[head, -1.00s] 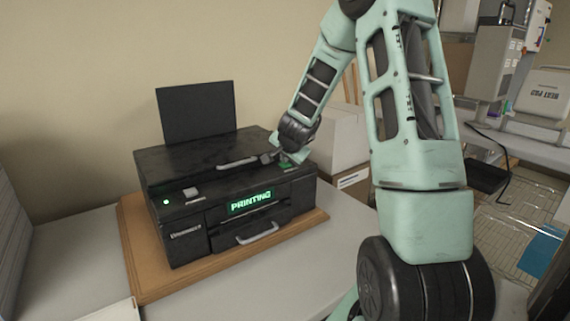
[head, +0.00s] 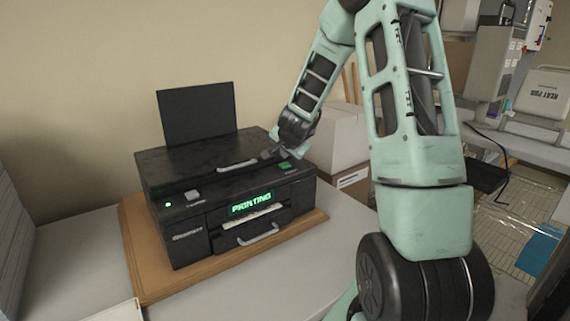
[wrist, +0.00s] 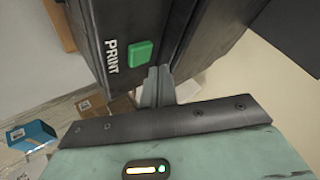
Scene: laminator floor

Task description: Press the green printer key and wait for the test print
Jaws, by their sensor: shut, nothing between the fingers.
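The black printer (head: 190,222) stands on a wooden board, and its display (head: 252,202) reads PRINTING in green letters. A white sheet (head: 250,218) shows in the slot below the display. The green key (head: 285,166) is on the printer's right top edge; in the wrist view the green key (wrist: 140,54) sits beside the word PRINT, uncovered. My gripper (head: 277,152) is just behind and above the key in the head view. In the wrist view my gripper's fingers (wrist: 157,84) are together and empty, near the key but apart from it.
The wooden board (head: 140,265) lies on a grey table (head: 75,245). Cardboard boxes (head: 340,140) stand behind my arm to the right. A pale wall is behind the printer. The table's left front is mostly clear.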

